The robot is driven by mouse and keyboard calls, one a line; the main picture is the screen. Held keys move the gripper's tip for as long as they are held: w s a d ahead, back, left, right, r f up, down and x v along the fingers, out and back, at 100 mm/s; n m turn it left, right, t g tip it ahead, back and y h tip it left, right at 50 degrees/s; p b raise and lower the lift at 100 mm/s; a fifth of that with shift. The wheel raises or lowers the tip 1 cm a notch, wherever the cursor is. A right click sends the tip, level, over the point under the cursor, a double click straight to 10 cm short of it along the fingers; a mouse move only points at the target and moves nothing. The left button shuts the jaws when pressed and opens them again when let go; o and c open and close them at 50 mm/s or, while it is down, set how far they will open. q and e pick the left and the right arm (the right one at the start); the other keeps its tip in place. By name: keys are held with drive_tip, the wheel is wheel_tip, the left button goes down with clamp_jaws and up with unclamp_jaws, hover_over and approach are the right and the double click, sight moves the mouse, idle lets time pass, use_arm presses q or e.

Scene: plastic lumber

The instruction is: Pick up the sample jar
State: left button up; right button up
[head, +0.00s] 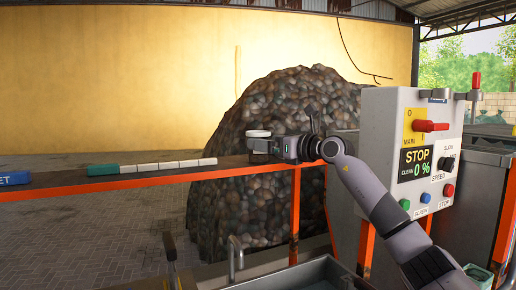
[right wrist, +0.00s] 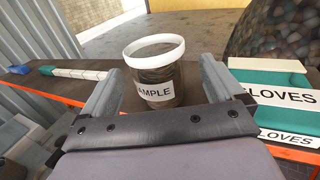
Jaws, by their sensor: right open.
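The sample jar (right wrist: 158,92) is a clear round jar with a white rim, dark contents and a white label reading "AMPLE" in the right wrist view. It stands upright on the dark shelf; in the head view only its white rim (head: 258,133) shows clearly above my gripper. My right gripper (right wrist: 163,68) is open, with one finger on each side of the jar. The same gripper (head: 270,146) is low over the shelf in the head view. I cannot tell whether either finger touches the jar. My left gripper is not in view.
The narrow shelf (head: 80,181) has an orange front edge and carries a row of white and teal pieces (head: 165,166). A green gloves box (right wrist: 285,98) is right of the gripper. A control panel (head: 412,150) stands right, a pebble heap (head: 290,105) behind, a sink tap (head: 235,255) below.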

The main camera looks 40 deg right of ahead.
drive_tip(key=shift+w+a+r+p, duration=0.1)
drive_tip(key=shift+w+a+p, duration=0.15)
drive_tip(key=shift+w, duration=0.75)
drive_tip(key=shift+w+a+p, duration=0.1)
drive_tip(key=shift+w+p, duration=0.2)
drive_tip(key=shift+w, duration=0.65)
drive_tip(key=c, duration=1.2)
drive_tip(key=shift+o, duration=0.2)
drive_tip(key=shift+r, duration=0.2)
